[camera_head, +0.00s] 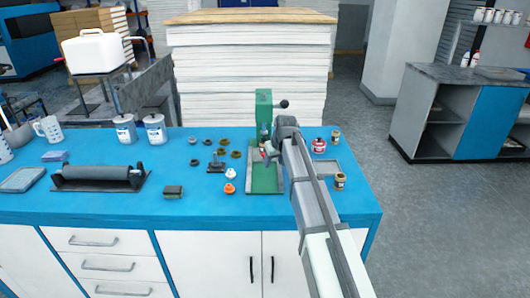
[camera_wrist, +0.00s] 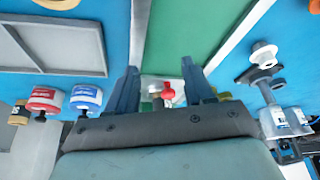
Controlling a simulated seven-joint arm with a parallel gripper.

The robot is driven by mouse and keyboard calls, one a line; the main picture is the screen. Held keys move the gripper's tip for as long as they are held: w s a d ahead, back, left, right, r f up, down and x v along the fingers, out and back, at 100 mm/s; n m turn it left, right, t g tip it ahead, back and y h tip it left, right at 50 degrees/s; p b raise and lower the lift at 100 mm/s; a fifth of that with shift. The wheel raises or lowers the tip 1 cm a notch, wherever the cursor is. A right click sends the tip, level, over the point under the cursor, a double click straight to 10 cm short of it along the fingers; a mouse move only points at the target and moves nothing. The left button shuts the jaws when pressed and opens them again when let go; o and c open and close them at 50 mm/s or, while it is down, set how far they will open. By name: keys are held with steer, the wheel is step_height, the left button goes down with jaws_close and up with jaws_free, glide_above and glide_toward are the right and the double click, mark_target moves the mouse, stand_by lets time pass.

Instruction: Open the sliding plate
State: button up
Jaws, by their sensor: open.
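A green press (camera_head: 264,105) with a black ball on its lever stands at the back of the blue bench. Its flat green plate (camera_head: 264,181) runs towards the front; in the wrist view this green plate (camera_wrist: 188,35) lies between two pale rails. My gripper (camera_head: 270,150) is over the plate, close in front of the press, and partly hidden by my arm. In the wrist view my gripper (camera_wrist: 159,66) is open, with a red knob (camera_wrist: 168,92) showing in the gap between its dark fingers. I cannot tell whether the fingers touch the knob.
Right of the press are a red-labelled jar (camera_head: 318,146), small brown jars and a grey tray (camera_head: 328,168). Left are a small black stand (camera_head: 216,163), several small rings and caps, two cans (camera_head: 155,129) and a black roller (camera_head: 100,175). Bare blue bench lies at the front.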

steer(key=w+a, duration=0.1)
steer(key=w, duration=0.1)
steer(key=w+a, duration=0.1)
steer(key=w, duration=0.2)
steer(key=w+a, duration=0.1)
steer(key=w, duration=0.2)
steer(key=shift+w+a, duration=0.1)
steer(key=shift+a, duration=0.05)
steer(key=shift+a+f, duration=0.1)
steer(key=shift+f, duration=0.45)
jaws_close()
